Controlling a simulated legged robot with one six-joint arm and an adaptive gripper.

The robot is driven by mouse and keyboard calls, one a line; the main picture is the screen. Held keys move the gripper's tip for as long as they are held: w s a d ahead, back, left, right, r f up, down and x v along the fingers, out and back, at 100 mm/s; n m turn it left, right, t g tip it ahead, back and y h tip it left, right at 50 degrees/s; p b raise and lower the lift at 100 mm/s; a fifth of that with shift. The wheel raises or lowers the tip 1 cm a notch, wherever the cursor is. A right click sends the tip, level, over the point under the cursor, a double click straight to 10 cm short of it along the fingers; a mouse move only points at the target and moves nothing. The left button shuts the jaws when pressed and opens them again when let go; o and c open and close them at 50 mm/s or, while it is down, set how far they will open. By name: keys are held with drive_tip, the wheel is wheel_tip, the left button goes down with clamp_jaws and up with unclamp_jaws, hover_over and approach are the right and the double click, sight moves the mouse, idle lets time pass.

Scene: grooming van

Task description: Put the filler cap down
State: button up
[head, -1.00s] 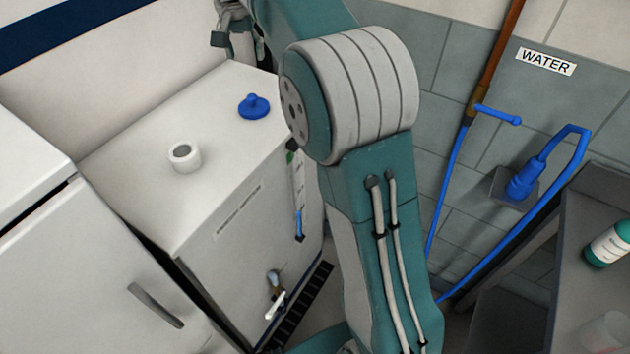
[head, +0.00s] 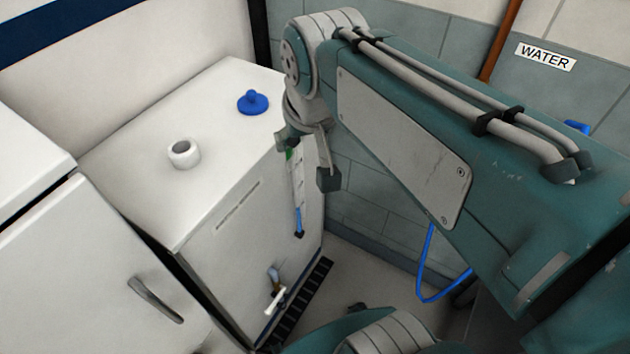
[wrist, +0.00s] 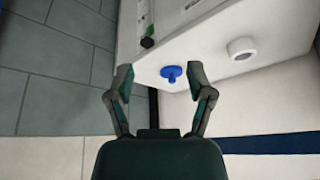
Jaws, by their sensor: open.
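The blue filler cap (head: 252,102) lies on top of the white tank (head: 130,140), near its back right edge, with its knob up. The white filler neck (head: 183,153) stands open on the same top, to the left of and nearer than the cap. My gripper (head: 306,158) is open and empty, to the right of the cap and apart from it, beside the tank's right edge. In the wrist view the cap (wrist: 171,73) shows beyond and between the open fingers (wrist: 162,88), with the neck (wrist: 241,48) to its right.
A sight gauge (head: 297,190) and a tap with a white lever (head: 275,296) are on the tank's front face. A white cabinet (head: 90,270) stands at left. A blue hose (head: 425,265) hangs by the tiled wall under the WATER sign (head: 545,57).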

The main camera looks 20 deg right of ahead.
drive_tip(key=s+f+n, duration=0.1)
drive_tip(key=s+f, duration=0.4)
drive_tip(key=s, duration=0.2)
drive_tip(key=shift+f+t, duration=0.4)
idle(1.1)
